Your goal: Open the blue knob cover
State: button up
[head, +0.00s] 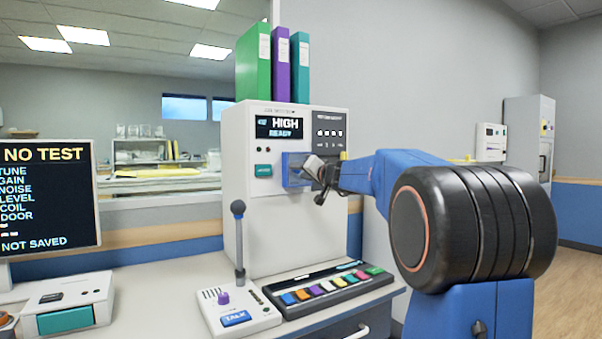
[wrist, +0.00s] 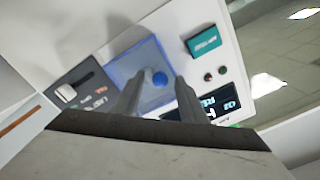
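The blue see-through cover (head: 293,170) is on the front of the white console, below its display. In the wrist view the cover (wrist: 135,62) is a tinted square pane with a round blue knob (wrist: 159,79). I cannot tell whether this knob is on the pane or behind it. My gripper (head: 312,172) is at the right side of the cover in the head view and hides part of it. In the wrist view the two fingers of my gripper (wrist: 160,77) stand apart, with the knob showing between them. The cover looks closed, though its edges are partly hidden.
A teal button (head: 263,170) sits left of the cover, and a panel of small switches (head: 329,133) above right. Binders (head: 281,65) stand on the console.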

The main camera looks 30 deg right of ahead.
grip_shut()
jog(key=shift+s+d, duration=0.1)
